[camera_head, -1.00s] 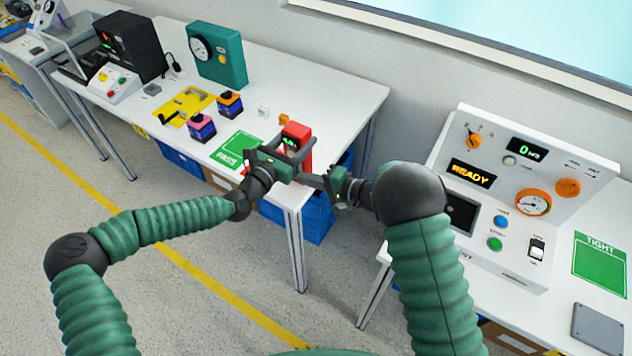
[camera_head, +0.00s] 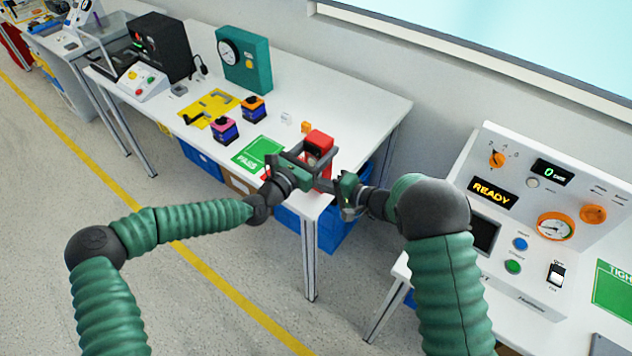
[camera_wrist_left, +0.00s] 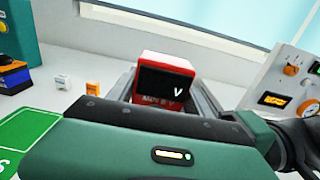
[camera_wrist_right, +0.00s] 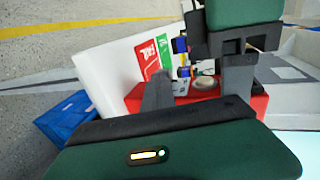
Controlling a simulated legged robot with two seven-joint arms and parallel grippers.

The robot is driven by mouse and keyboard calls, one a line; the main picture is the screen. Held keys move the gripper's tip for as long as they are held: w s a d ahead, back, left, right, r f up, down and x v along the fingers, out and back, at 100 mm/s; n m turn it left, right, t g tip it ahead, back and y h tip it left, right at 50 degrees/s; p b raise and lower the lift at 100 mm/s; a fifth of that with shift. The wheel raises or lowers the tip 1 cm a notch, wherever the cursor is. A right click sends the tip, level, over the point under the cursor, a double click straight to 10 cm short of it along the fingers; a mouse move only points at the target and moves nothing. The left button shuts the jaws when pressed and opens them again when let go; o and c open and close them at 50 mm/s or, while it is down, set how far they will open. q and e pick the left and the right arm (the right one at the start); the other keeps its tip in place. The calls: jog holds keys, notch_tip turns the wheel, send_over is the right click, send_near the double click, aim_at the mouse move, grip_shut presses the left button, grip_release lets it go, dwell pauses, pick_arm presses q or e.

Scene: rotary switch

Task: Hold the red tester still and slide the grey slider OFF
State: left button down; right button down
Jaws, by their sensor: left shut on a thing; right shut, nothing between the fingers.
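The red tester (camera_head: 319,140) is upright at the front right corner of the left table. My left gripper (camera_head: 312,160) is shut on it, one finger on each side. The left wrist view shows the tester (camera_wrist_left: 165,72) between the fingers, its dark display with a white V facing that camera. My right gripper (camera_head: 328,186) is shut and empty, close beside the tester's right side. In the right wrist view the red tester (camera_wrist_right: 257,103) lies just beyond the fingers, with a pale rounded part on it. I cannot make out the grey slider; fingers partly cover that face.
A green PASS mat (camera_head: 258,154) lies left of the tester. Two small dark boxes and a yellow plate (camera_head: 211,110) are further left. A console (camera_head: 535,215) with a READY display stands on the right table. Blue bins (camera_head: 335,230) are under the left table.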

pick_arm(q)
jog(key=shift+c, duration=1.9)
grip_release()
jog(key=shift+w, duration=0.1)
pick_arm(e)
jog(key=f+v, duration=0.1)
jog(key=v, duration=1.2)
jog(key=shift+d+f, duration=0.15)
jog(key=shift+d, duration=0.05)
jog(key=shift+s, duration=0.15)
pick_arm(q)
jog(key=v, duration=1.2)
